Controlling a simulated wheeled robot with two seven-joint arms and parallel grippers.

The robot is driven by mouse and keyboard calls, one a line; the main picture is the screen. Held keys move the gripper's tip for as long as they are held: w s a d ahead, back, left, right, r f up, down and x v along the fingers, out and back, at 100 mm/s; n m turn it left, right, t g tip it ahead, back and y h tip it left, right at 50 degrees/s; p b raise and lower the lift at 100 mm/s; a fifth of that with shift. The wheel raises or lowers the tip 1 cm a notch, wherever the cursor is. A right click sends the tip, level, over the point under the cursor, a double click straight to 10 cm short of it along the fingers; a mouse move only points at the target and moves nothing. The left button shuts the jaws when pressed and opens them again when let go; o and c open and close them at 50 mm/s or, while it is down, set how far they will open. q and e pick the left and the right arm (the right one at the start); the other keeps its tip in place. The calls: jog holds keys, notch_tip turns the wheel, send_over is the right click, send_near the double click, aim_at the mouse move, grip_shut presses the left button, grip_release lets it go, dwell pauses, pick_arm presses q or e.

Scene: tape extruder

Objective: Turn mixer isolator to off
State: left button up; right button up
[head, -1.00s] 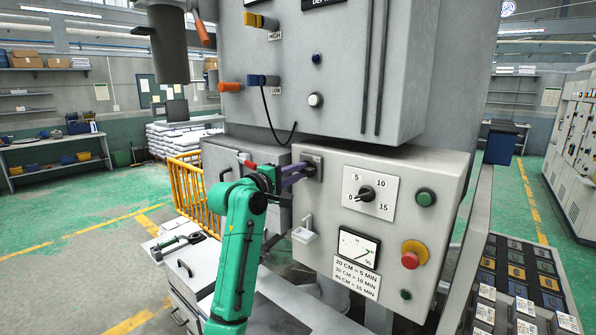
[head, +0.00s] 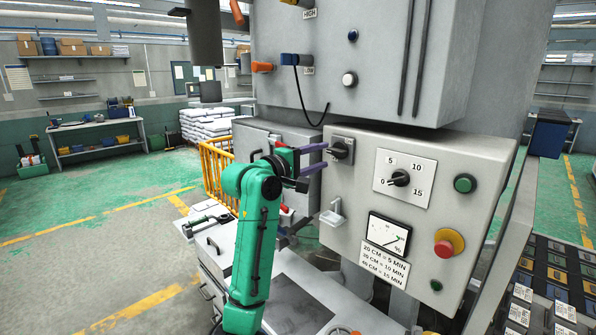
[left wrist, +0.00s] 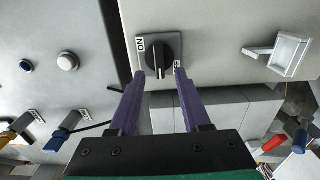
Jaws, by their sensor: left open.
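The mixer isolator is a dark rotary knob (head: 341,150) on a small grey plate at the upper left of the grey control panel. In the left wrist view the knob (left wrist: 158,52) lies just beyond the fingertips, with its grip bar running up and down the picture. An ON label shows at its left; the label at its right is partly hidden by a finger. My left gripper (head: 325,157) is open, its purple fingers one above the other and just left of the knob. The left wrist view shows the gripper (left wrist: 160,76) empty, its fingers apart. My right gripper is out of view.
The panel also holds a timer dial (head: 399,178), a green button (head: 465,183), a red stop button (head: 444,248) and a gauge (head: 388,238). A small white holder (head: 333,214) juts out below the isolator. A yellow railing (head: 217,170) stands behind my arm.

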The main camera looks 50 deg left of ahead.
pick_arm(q)
jog(key=s+b, duration=0.3)
jog(key=s, duration=0.7)
jog(key=shift+s, duration=0.35)
jog(key=shift+d, duration=0.1)
